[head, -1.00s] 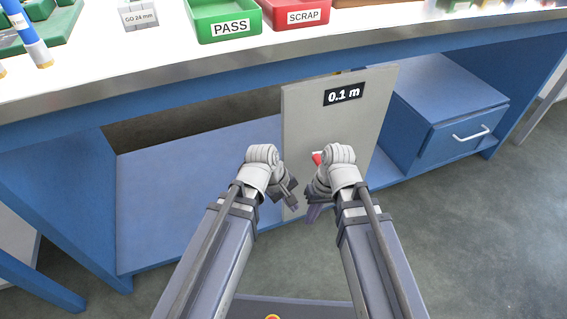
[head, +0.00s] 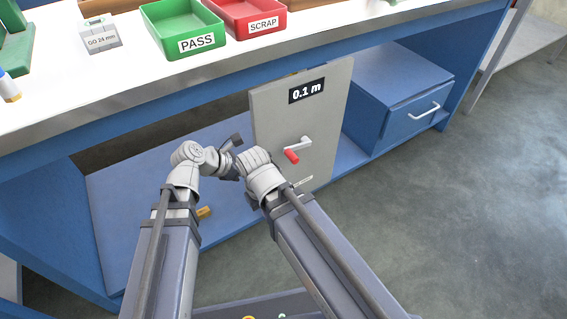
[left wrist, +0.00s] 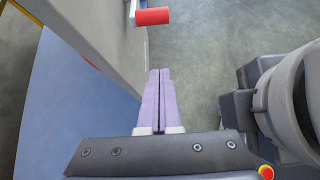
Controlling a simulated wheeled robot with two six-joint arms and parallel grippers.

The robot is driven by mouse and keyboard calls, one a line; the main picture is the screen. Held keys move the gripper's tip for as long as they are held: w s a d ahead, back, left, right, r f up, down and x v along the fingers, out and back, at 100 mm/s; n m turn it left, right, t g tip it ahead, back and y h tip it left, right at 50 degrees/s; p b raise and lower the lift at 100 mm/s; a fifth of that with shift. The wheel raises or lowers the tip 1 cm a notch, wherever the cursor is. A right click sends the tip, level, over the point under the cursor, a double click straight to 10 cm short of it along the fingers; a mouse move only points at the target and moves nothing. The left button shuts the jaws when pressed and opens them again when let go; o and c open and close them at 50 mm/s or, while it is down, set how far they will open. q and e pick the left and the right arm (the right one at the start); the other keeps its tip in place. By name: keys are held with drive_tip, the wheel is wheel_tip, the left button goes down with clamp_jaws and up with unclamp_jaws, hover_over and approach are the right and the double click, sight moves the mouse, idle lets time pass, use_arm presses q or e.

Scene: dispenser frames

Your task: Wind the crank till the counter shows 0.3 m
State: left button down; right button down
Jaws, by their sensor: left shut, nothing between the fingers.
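The grey dispenser panel (head: 325,110) stands upright under the bench, and its black counter (head: 306,92) reads 0.1 m. The crank's grey arm (head: 302,143) and red handle (head: 291,156) are in plain view on its front. The red handle shows also in the left wrist view (left wrist: 153,16), beyond my fingertips and apart from them. My left gripper (left wrist: 159,72) is shut and empty, its purple fingers together near the panel. In the head view it is left of the crank, its fingers hidden. My right wrist is beside it, just left of the crank; its fingers are hidden by the arm.
A green PASS tray (head: 183,27) and a red SCRAP tray (head: 252,14) are on the white benchtop. A blue drawer unit (head: 405,95) stands right of the panel. The blue lower shelf (head: 130,215) lies to the left. The floor in front of the crank is open.

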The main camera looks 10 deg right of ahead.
use_arm(q)
drive_tip(key=b+x, duration=0.7)
drive_tip(key=x, duration=0.3)
drive_tip(key=shift+w+d+r+p, duration=0.1)
drive_tip(key=shift+d+r+p, duration=0.15)
drive_tip(key=shift+r+p, duration=0.45)
drive_tip(key=shift+w+d+r+p, duration=0.1)
drive_tip(key=shift+d+r+p, duration=0.15)
drive_tip(key=shift+r+p, duration=0.35)
drive_tip(key=shift+w+d+r+p, duration=0.1)
drive_tip(key=shift+d+r+p, duration=0.15)
drive_tip(key=shift+r+p, duration=0.45)
drive_tip(key=shift+f, duration=0.1)
drive_tip(key=shift+d+r+p, duration=0.15)
drive_tip(key=shift+r+p, duration=0.65)
drive_tip(key=shift+p, duration=0.05)
